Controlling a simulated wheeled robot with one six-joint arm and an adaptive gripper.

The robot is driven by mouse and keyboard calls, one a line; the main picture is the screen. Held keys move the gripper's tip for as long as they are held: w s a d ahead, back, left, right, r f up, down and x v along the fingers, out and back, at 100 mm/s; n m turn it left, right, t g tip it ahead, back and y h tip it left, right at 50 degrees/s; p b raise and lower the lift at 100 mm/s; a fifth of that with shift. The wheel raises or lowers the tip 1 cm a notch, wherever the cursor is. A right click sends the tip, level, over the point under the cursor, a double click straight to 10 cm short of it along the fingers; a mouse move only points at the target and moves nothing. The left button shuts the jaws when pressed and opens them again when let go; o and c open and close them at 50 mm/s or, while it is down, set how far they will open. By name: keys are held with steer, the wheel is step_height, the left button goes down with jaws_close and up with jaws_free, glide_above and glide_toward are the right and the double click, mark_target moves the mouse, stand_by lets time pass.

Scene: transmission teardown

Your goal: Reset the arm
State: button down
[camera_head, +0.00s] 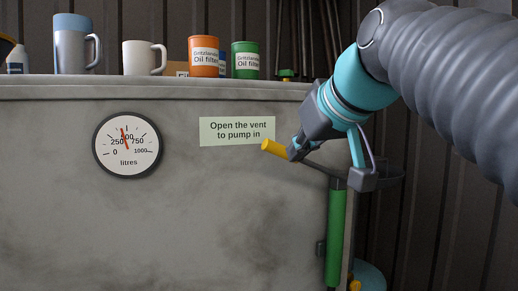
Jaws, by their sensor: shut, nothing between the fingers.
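My gripper (329,165) hangs at the right end of the tank, in front of the green hand pump (336,232). It is shut with nothing held. Its teal and grey parts overlap the top of the pump and its grey lever. The lever's yellow grip (274,148) sticks out to the left, close to the gripper's left side. I cannot tell whether the gripper touches the lever. My grey ribbed arm reaches in from the upper right.
The grey tank (230,220) fills the left and middle. On top stand mugs (144,58), an orange can (204,57) and a green can (245,60), labelled oil filter.

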step_height(320, 180, down, 16)
steer(key=d+m+g+h, duration=0.2)
steer(key=d+m, duration=0.1)
steer(key=s+d+f+g+h+p, duration=0.1)
steer(key=s+f+g+p, duration=0.1)
steer(key=s+f, duration=0.6)
steer(key=s+d+f+g+p, duration=0.15)
steer(key=s+f, duration=0.35)
steer(key=f, duration=0.6)
step_height(320, 180, down, 10)
steer(key=b, duration=1)
steer(key=shift+s+a+f+m+b, duration=0.15)
steer(key=shift+a+f+m+b, duration=0.15)
steer(key=shift+m, duration=0.1)
steer(key=shift+r, duration=0.1)
steer(key=shift+a, duration=0.15)
